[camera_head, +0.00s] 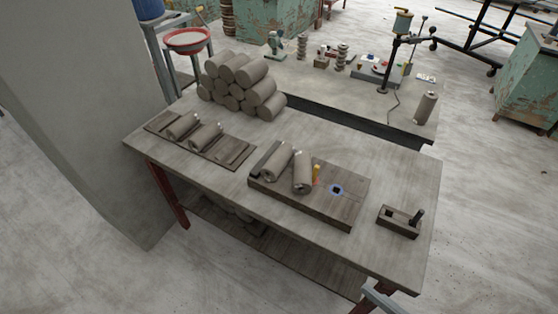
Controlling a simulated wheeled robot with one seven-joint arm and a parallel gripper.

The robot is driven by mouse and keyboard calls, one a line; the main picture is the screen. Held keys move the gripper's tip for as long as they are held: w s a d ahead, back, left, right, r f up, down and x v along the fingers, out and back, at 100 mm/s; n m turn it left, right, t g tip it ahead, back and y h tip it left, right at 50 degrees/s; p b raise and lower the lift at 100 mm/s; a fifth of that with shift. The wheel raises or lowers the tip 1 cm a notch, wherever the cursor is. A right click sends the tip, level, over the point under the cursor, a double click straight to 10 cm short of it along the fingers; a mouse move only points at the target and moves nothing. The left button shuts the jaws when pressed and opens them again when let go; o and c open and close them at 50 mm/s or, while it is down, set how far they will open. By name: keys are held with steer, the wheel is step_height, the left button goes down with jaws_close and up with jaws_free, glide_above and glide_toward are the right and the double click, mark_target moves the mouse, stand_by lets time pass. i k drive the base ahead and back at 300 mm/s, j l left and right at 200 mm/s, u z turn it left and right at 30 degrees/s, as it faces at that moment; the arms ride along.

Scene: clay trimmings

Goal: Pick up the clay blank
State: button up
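Several grey clay blanks, short cylinders, lie stacked in a pile (240,84) at the back left of the worktable (330,140). Two more clay blanks (205,135) lie on a slatted wooden rack (235,152) at the left front. Two clay blanks lie tilted on a thick wooden board (330,207) near the middle: one on the left (276,160) and one on the right (302,172). Another grey cylinder (426,108) stands upright at the back right. I cannot tell which blank the task means.
A wooden block with a dark handle (400,220) sits at the table's right. A small orange-yellow piece (316,173) and a dark-centred ring mark (336,190) are on the board. A second bench (330,80) with tools stands behind. The table between them has bare room.

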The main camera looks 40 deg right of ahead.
mark_target(202, 138)
steer(key=i+j, duration=1.1)
steer(key=j, duration=0.2)
steer(key=i+j, duration=0.5)
steer(key=j, duration=0.2)
steer(key=i+l+z, duration=0.05)
